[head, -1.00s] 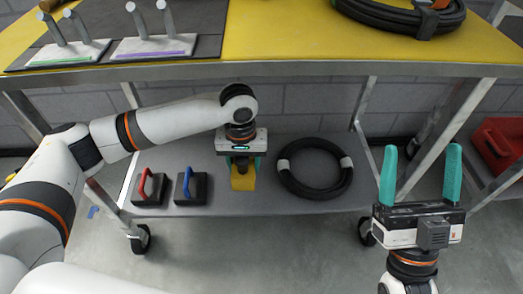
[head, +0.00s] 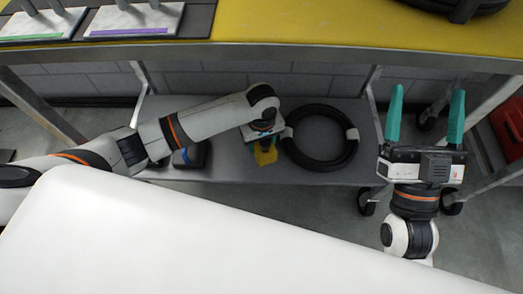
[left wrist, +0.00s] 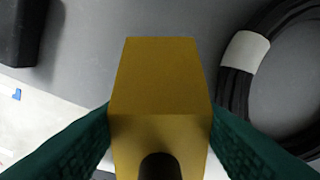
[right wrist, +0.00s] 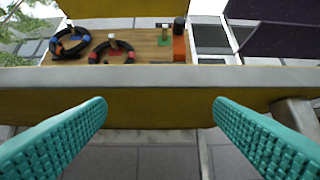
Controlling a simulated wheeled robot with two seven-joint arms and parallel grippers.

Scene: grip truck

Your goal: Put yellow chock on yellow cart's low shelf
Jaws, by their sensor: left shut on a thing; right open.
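The yellow chock (head: 265,156) is at the grey low shelf (head: 230,165) of the yellow-topped cart (head: 300,30). My left gripper (head: 262,146) is shut on the chock, and its teal fingers press both sides of it in the left wrist view (left wrist: 160,90). The chock is over the shelf; whether its underside touches the shelf I cannot tell. My right gripper (head: 427,115) is open and empty, fingers up, in front of the cart's right end. In the right wrist view its fingers (right wrist: 160,125) are wide apart, facing the cart's edge.
A black coiled hose (head: 320,164) with white bands lies on the shelf just right of the chock. A dark block with a blue handle (head: 188,156) is left, partly behind my left arm. A red bin (head: 508,125) stands at the far right.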

